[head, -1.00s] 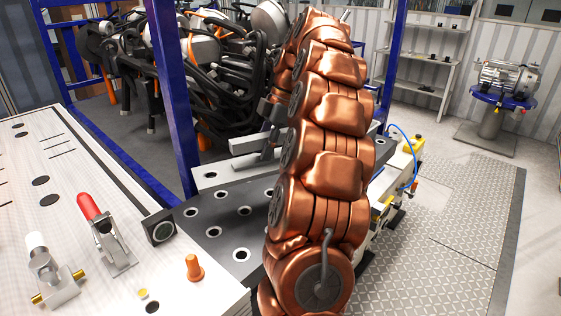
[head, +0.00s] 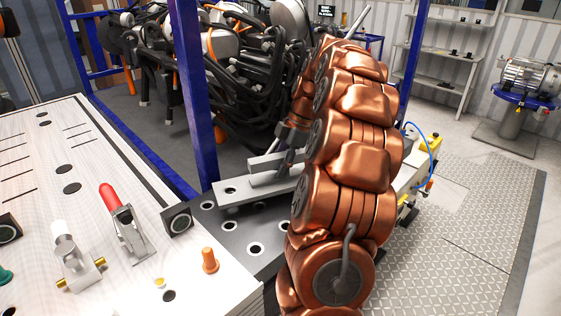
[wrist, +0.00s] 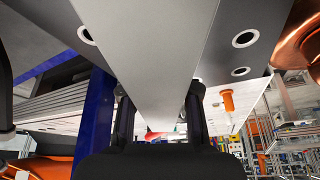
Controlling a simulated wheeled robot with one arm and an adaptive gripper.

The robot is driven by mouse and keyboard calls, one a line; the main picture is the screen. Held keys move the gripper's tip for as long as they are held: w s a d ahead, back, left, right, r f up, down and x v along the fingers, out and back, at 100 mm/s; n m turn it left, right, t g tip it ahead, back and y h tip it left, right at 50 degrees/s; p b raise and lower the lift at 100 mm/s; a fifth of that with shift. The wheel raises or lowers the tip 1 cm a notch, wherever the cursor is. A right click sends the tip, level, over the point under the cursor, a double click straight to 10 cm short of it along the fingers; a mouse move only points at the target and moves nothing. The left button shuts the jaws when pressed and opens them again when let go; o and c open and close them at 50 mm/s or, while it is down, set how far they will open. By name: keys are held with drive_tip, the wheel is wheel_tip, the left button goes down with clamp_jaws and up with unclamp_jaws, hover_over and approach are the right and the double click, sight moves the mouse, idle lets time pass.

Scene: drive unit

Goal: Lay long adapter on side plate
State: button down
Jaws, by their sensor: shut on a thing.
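My gripper (head: 284,162) is shut on the long adapter (head: 243,193), a light grey metal bar with a raised upper rib and a hole near its left end. The adapter is level, over the dark grey side plate (head: 233,222) with several round holes. It sits low over the plate's far part; I cannot tell whether it touches. In the wrist view, the fingers (wrist: 160,108) straddle the adapter (wrist: 158,55), which fills the middle. Plate holes show on both sides of it. My copper arm hides the adapter's right end and part of the plate.
A blue post (head: 192,90) rises behind the plate, with dark cabling (head: 255,90) beyond. Open floor lies at right.

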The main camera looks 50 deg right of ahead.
sight(297, 151)
drive_tip(key=shift+f+p, duration=0.5)
drive_tip(key=shift+f, duration=0.95)
drive_tip(key=shift+f, duration=0.15)
drive_tip(key=c, duration=0.8)
unclamp_jaws()
drive_tip(key=shift+c, duration=0.2)
drive_tip(key=shift+b+v, duration=1.35)
drive_tip(key=shift+v, duration=3.45)
drive_tip(key=shift+p+v, duration=1.35)
drive_tip(key=shift+p, duration=0.05)
drive_tip(key=shift+a, duration=0.15)
